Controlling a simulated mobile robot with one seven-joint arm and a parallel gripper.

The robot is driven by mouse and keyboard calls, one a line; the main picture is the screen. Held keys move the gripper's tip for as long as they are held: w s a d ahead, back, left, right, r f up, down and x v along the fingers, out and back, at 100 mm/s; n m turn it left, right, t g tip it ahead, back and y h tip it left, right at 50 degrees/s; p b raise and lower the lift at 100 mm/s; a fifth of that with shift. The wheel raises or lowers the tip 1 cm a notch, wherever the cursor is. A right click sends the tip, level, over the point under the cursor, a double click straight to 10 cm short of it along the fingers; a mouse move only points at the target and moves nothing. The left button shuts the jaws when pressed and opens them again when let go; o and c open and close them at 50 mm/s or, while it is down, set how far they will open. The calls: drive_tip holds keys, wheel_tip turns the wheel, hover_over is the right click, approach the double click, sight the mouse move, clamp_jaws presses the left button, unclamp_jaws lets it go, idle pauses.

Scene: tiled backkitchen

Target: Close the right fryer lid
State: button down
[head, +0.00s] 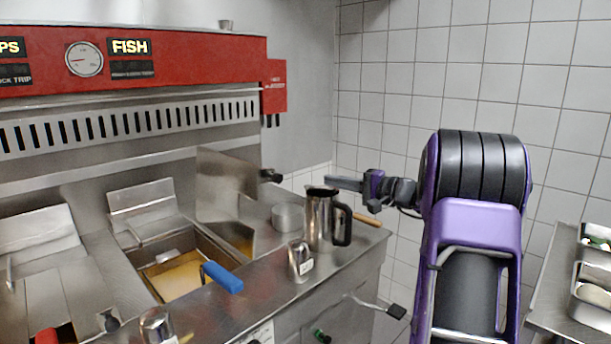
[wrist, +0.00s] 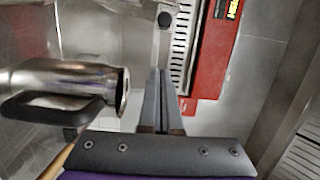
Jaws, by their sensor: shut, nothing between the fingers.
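The right fryer lid (head: 222,182) stands raised and tilted over the rightmost fryer well (head: 240,238) in the head view. A black knob (head: 270,176) sticks out at its right side; what looks like the same knob (wrist: 165,19) shows at the top of the wrist view. My gripper (head: 330,181) points left towards the lid, a short way right of the knob and apart from it. Its fingers are closed together and empty, as the wrist view also shows (wrist: 158,75). The well is partly hidden by the lid.
A steel pitcher (head: 318,222) with a black handle stands on the counter just below my gripper; it fills the left of the wrist view (wrist: 75,76). A shaker (head: 300,260), a round tin (head: 287,217) and a blue-handled basket (head: 222,277) are nearby. The tiled wall is behind.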

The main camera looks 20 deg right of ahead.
drive_tip(key=w+a, duration=0.6)
drive_tip(key=a, duration=0.2)
drive_tip(key=shift+w, duration=0.35)
drive_tip(key=shift+a+r, duration=0.1)
drive_tip(key=shift+a, duration=0.1)
idle(0.4)
